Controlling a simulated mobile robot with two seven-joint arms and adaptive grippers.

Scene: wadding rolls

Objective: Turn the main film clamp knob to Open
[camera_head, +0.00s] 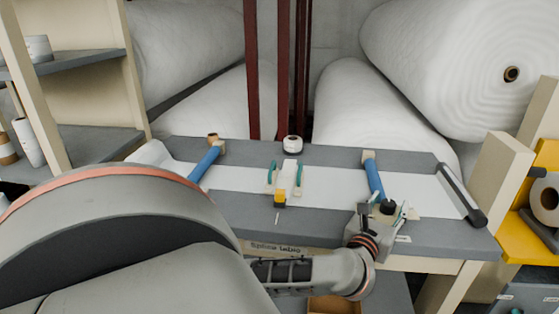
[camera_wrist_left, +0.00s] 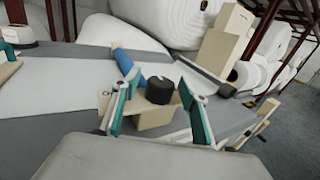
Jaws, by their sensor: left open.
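The black round clamp knob (camera_head: 387,206) sits on a tan block at the near end of the right blue clamp bar (camera_head: 374,180). In the left wrist view the knob (camera_wrist_left: 160,90) stands upright on its tan base (camera_wrist_left: 153,116), with the blue bar (camera_wrist_left: 124,64) behind it. My left gripper (camera_head: 389,211) is open over the knob, with one teal-padded finger on each side of it. I cannot tell whether either finger touches the knob. Its setting and any markings are not readable. My right gripper is not in view.
White film (camera_head: 240,178) runs across the grey table (camera_head: 320,228). A dark bar (camera_head: 460,192) crosses the right end. Large wadding rolls (camera_head: 380,105) fill the back.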

